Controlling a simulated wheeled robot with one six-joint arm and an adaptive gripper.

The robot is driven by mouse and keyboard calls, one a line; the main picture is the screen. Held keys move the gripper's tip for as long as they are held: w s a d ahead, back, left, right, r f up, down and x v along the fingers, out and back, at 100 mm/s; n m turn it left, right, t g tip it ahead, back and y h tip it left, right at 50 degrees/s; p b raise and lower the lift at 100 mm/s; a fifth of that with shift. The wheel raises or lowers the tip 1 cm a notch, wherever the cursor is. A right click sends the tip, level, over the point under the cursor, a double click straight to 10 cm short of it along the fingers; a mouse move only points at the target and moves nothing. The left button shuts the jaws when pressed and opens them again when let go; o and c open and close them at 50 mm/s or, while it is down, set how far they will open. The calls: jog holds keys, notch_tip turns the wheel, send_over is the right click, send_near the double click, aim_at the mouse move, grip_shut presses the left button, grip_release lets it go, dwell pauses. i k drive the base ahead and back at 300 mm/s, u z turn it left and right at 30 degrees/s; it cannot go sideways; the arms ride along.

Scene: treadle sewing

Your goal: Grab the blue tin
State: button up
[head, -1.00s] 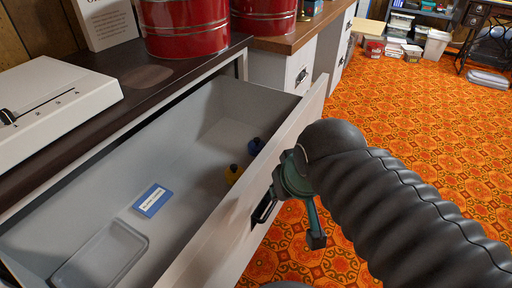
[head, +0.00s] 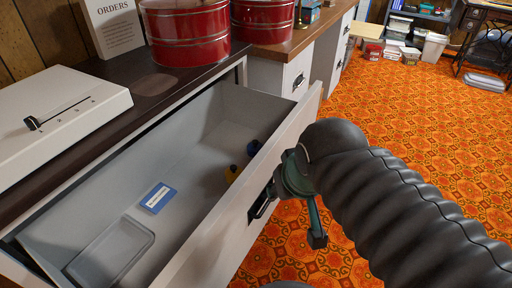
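A flat blue tin (head: 158,197) with a white label lies on the floor of the open grey drawer (head: 190,150), left of my gripper in the head view. My gripper (head: 296,212) is outside the drawer, beside the black handle (head: 262,203) on the drawer front. One dark green finger points down and hangs clear of the front. The other finger is not clearly seen, so I cannot tell whether the gripper is open, or whether it touches the handle. The tin is apart from the gripper, with the drawer's front wall between them.
A clear tray (head: 110,250) lies beside the tin. Red tins (head: 187,35) and a white slider device (head: 55,115) stand on the top above. Patterned orange floor is open to the right.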

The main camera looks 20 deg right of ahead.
aim_at(251, 155)
jog(key=k, duration=0.5)
jog(key=z, duration=1.35)
jog(key=i, duration=1)
jog(key=u, duration=2.85)
jog(key=i, duration=0.2)
jog(key=z, duration=0.15)
